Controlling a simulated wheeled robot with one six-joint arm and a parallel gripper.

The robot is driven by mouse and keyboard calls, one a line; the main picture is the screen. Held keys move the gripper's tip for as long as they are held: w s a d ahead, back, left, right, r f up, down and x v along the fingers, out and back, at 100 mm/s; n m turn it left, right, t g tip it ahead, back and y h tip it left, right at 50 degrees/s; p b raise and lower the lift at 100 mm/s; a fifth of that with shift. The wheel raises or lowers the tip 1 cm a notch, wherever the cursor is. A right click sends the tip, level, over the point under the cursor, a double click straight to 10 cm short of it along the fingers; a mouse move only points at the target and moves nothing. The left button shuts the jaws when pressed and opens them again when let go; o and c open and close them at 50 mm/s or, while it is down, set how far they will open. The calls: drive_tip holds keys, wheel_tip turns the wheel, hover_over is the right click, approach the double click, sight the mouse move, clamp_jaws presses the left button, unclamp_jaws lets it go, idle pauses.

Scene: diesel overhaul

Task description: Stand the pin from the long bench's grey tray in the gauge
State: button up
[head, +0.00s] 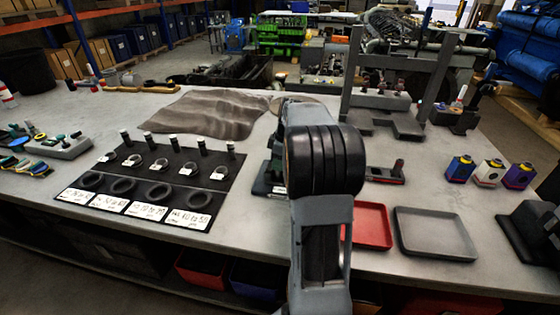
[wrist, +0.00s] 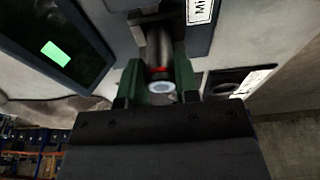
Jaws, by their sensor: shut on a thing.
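In the wrist view my gripper (wrist: 160,80) is shut on the pin (wrist: 159,50), a dark cylinder with a red band and a pale round end facing the camera. Green pieces flank the pin on both sides. The pin's far end reaches toward a grey and dark fixture bearing a white label, which looks like the gauge (wrist: 178,22); whether they touch I cannot tell. In the head view my arm hides the gripper and pin; a dark green piece of the gauge (head: 271,172) shows at the arm's left. The grey tray (head: 436,250) right of the arm looks empty.
Left of the arm, a black mat (head: 175,172) holds rings, small posts and label cards. A dark screen with a green patch (wrist: 56,52) is in the wrist view.

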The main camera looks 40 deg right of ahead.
drive_tip(key=o, duration=1)
drive_tip(key=shift+o, duration=0.3)
drive_tip(key=o, duration=0.3)
drive_tip(key=shift+r, duration=0.15)
drive_tip(key=shift+r+p, duration=3.15)
drive_tip(key=shift+r, duration=0.7)
